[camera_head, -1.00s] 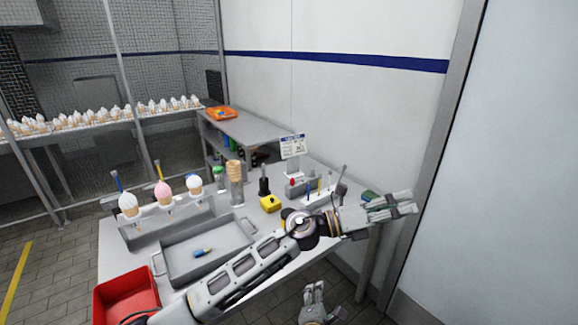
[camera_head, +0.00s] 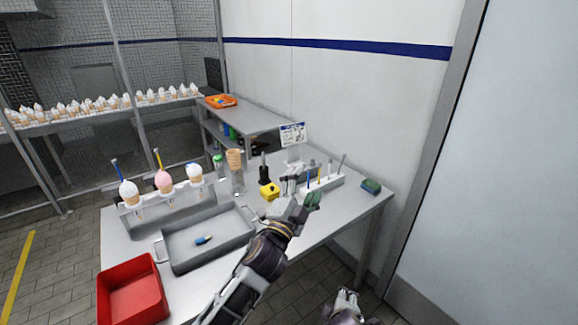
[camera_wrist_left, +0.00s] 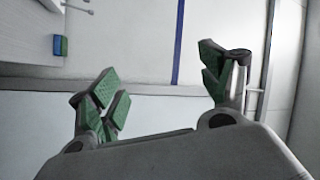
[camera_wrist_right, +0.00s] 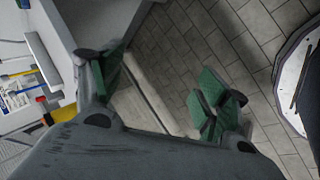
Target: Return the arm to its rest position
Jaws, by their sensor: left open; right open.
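My left arm comes in from the bottom of the head view and reaches over the front of the steel table (camera_head: 330,222). My left gripper (camera_head: 301,190) is open in front of the white rack and hides part of it. In the left wrist view its green-padded fingers (camera_wrist_left: 162,85) are spread with nothing between them. My right gripper (camera_head: 347,298) is low at the bottom edge of the head view, off the table's front edge. In the right wrist view its fingers (camera_wrist_right: 160,88) are apart and empty, with floor tiles behind.
A cone holder carries white (camera_head: 129,193), pink (camera_head: 163,183) and white (camera_head: 195,174) cones. A grey tray (camera_head: 178,262) holds a small blue item (camera_head: 203,240). A wall stands behind.

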